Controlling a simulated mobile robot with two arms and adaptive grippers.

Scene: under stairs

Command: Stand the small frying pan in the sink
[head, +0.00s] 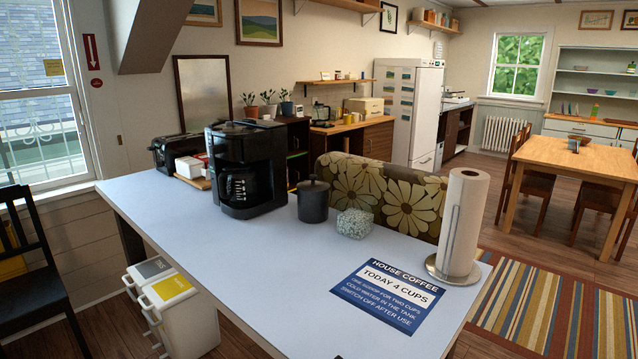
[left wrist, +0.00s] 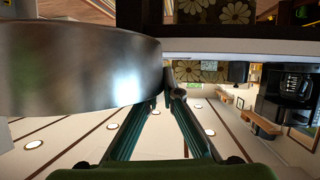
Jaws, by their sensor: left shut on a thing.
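A shiny metal pan (left wrist: 80,68), which I take to be the small frying pan, fills the upper left of the left wrist view. Its curved side faces the camera, and much of it is cut off by the picture edge. My left gripper (left wrist: 165,98) is shut on it at its right end; the exact grip point is hard to make out. The wrist picture is upside down, with ceiling lights at the bottom. Neither gripper nor the pan shows in the head view. I cannot make out a sink in either view.
A pale counter (head: 290,262) fills the near head view. A fridge (head: 410,112) and wooden table (head: 570,160) stand farther back.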

